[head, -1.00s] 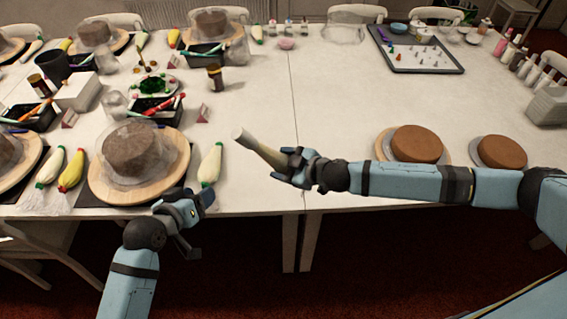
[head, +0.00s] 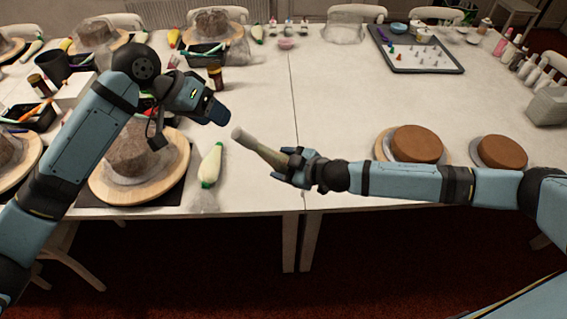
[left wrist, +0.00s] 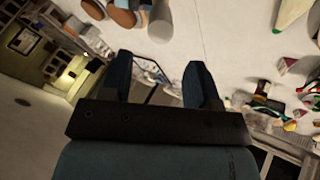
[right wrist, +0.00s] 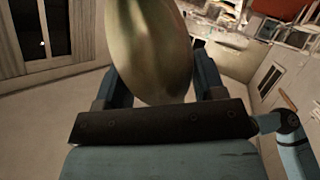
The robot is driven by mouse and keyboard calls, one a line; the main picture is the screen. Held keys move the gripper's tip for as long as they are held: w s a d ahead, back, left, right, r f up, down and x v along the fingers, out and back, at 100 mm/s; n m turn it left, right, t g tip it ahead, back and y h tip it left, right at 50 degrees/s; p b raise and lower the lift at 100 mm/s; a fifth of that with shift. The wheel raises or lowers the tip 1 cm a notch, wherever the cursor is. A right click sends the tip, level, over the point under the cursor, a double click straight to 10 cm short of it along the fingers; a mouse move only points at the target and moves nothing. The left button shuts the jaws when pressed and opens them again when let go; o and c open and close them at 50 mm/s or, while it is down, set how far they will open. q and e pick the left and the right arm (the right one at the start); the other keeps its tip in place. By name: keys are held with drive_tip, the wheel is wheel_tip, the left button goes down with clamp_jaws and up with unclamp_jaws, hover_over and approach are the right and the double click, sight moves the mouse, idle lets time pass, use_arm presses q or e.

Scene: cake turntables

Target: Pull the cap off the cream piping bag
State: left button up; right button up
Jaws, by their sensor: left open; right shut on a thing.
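The cream piping bag (head: 269,154) is held above the table, tilted, with its pale cylindrical cap (head: 243,138) on the upper left end. My right gripper (head: 290,167) is shut on the bag's lower right part. In the right wrist view the bag (right wrist: 150,45) fills the space between the fingers. My left gripper (head: 222,115) is open and empty, just above and left of the cap, apart from it. In the left wrist view the cap (left wrist: 160,22) lies beyond the open fingers (left wrist: 160,80).
A white piping bag with green ends (head: 211,165) lies on the table beside a wooden turntable (head: 165,185) with a covered cake. The table centre (head: 340,100) is clear.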

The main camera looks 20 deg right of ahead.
sight(236, 133)
use_arm(q)
drive_tip(key=shift+x, duration=4.35)
drive_tip(key=shift+f, duration=0.1)
drive_tip(key=c, duration=0.8)
drive_tip(key=shift+c, duration=0.2)
drive_tip(key=shift+a, duration=0.15)
drive_tip(key=shift+v, duration=2.9)
